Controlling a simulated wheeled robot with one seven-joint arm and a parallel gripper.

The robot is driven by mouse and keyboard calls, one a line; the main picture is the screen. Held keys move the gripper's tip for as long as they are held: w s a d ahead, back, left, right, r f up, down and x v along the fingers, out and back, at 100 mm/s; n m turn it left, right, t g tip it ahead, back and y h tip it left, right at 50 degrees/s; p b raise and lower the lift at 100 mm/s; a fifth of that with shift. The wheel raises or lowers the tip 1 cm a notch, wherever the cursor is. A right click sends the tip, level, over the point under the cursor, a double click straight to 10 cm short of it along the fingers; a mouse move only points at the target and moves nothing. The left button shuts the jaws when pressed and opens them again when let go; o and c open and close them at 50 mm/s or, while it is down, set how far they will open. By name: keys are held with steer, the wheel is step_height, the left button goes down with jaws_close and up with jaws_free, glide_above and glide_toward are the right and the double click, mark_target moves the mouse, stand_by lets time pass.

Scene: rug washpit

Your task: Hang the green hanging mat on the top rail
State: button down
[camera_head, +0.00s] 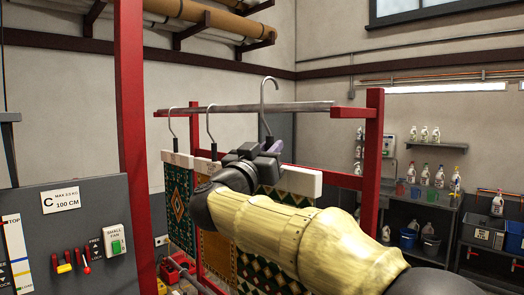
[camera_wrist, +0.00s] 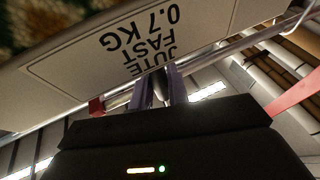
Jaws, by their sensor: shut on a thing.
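My gripper (camera_head: 268,150) is shut on the hanger of a mat with a white top bar (camera_head: 303,181). In the wrist view its two fingers (camera_wrist: 160,90) close just by the bar, which is labelled "JUTE FAST 0.7 KG" (camera_wrist: 140,48). A green patterned mat (camera_head: 262,268) shows below my arm, which hides much of it. The held hanger's metal hook (camera_head: 268,92) stands upright, its curve above the top rail (camera_head: 240,109) in the picture. I cannot tell whether hook and rail touch.
Two other hooks sit on the rail to the left, carrying a green diamond-patterned mat (camera_head: 178,205) and an orange mat (camera_head: 215,250). Red posts (camera_head: 374,150) frame the rack. A grey control panel (camera_head: 70,240) stands front left. Shelves with bottles (camera_head: 425,185) are at the right.

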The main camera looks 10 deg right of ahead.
steer(key=shift+w+d, duration=0.2)
steer(key=shift+d, duration=0.2)
steer(key=shift+w, duration=0.2)
steer(key=shift+w+d+p, duration=0.35)
steer(key=shift+w+d, duration=0.5)
steer(key=shift+d, duration=0.35)
steer(key=shift+w+d+p, duration=0.3)
steer(key=shift+w+d, duration=0.55)
steer(key=shift+d, duration=0.3)
steer(key=shift+f+b, duration=1.65)
steer(key=shift+f, duration=0.4)
steer(key=c, duration=1.3)
jaws_free()
